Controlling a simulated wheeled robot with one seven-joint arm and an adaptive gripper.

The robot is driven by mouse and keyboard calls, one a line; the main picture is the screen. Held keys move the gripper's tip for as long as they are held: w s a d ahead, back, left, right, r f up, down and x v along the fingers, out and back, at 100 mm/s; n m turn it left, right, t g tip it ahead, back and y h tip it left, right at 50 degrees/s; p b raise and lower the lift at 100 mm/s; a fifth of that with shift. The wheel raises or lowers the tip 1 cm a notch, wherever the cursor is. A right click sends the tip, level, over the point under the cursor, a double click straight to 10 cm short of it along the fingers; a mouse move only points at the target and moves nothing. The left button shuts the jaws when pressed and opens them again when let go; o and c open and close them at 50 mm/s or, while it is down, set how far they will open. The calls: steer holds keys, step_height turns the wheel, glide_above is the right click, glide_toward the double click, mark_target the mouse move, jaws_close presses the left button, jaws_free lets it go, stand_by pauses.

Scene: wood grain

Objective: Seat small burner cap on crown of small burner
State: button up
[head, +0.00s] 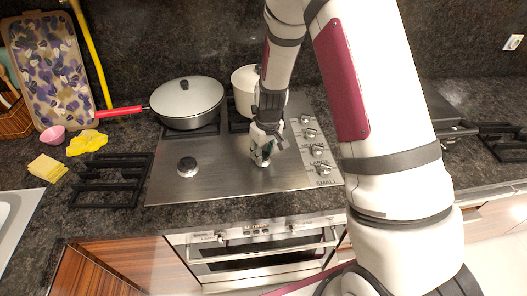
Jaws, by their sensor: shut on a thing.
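My gripper (263,158) points down low over the right half of the steel cooktop (225,185). It is shut on a small dark piece, taken to be the small burner cap, which the fingers mostly hide. The small burner's crown is not clearly visible; the fingers cover the spot beneath them. I cannot tell whether the cap touches a crown. Another burner (187,165) with a dark round top sits on the left front of the cooktop, apart from my gripper.
A lidded pan (188,103) with a red handle and a white pot (243,90) stand at the back. Knobs (317,150) line the cooktop's right side. The cooktop's front is clear.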

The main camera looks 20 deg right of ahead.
steer(key=shift+f, duration=0.1)
steer(key=o, duration=1.2)
steer(key=shift+o, duration=0.2)
step_height(320, 180, up, 12)
steer(key=s, duration=0.1)
steer(key=shift+s+d, duration=0.15)
steer(key=shift+s, duration=0.25)
